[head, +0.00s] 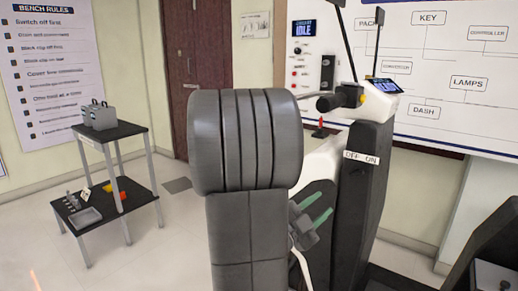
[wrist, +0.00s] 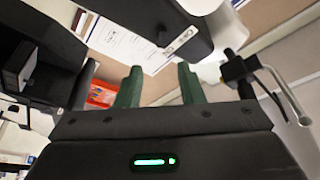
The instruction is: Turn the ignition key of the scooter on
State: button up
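The scooter's dark steering column (head: 368,190) stands right of centre in the head view, with a white OFF/ON label (head: 362,158) on it. The label also shows in the wrist view (wrist: 180,40), upper middle. A small dark part, perhaps the key (wrist: 162,37), sits beside the label there; its turn position is too small to tell. My gripper (head: 319,209) is left of and below the label in the head view. In the wrist view its green fingers (wrist: 159,84) stand apart with nothing between them, short of the label.
A handlebar grip (head: 349,97) and a display (head: 385,86) top the column. A two-tier bench (head: 110,131) stands left. Open floor lies between bench and seat.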

jog(key=s+d+r+t+y+b, duration=0.1)
jog(key=s+d+r+y, duration=0.3)
jog(key=r+y, duration=0.1)
jog(key=shift+d+t+y+b, duration=0.15)
jog(key=shift+t+y+b, duration=0.15)
jog(key=shift+t+y, duration=0.15)
dwell(0.5)
jog(key=shift+n, duration=0.3)
